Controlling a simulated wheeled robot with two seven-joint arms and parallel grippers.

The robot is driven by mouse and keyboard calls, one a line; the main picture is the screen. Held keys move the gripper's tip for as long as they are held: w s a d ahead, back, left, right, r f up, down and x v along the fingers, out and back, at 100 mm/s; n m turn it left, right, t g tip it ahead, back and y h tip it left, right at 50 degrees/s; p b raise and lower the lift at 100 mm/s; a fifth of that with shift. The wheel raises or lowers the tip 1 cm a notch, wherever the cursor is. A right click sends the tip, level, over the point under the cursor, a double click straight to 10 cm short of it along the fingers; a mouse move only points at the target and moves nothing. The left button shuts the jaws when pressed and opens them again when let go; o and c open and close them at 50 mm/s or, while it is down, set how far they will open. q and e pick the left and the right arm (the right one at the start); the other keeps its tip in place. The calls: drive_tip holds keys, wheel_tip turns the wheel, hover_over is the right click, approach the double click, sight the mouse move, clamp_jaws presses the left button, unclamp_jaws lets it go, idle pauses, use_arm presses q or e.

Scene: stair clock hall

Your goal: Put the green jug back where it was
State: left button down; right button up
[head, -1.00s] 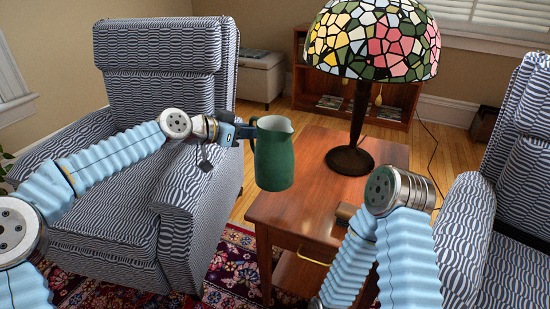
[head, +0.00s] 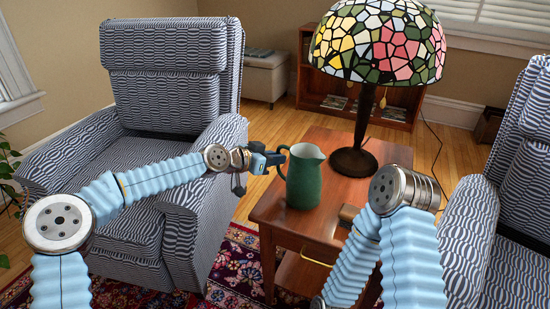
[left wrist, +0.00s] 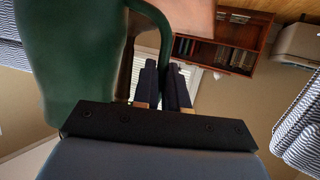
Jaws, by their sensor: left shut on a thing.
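The green jug (head: 304,182) is upright over the left part of the wooden side table (head: 285,238) in the head view. I cannot tell whether its base touches the tabletop. My left gripper (head: 274,158) is at the jug's left side, shut on its handle. In the left wrist view the jug (left wrist: 70,55) fills the upper left, and its handle runs down to between the fingers (left wrist: 165,88). My right arm shows at the lower right of the head view, but its gripper is out of view.
A stained-glass lamp (head: 358,162) stands on the table behind and right of the jug. A small brown object (head: 348,213) lies near the table's front. Patterned armchairs stand left (head: 165,130) and right (head: 520,170). A low bookcase (head: 398,112) is behind.

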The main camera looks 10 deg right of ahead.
use_arm(q)
drive_tip(key=shift+f, duration=0.15)
drive_tip(key=c, duration=1.1)
unclamp_jaws()
drive_tip(key=b+v, duration=0.1)
drive_tip(key=v, duration=1.1)
drive_tip(key=shift+b, duration=0.4)
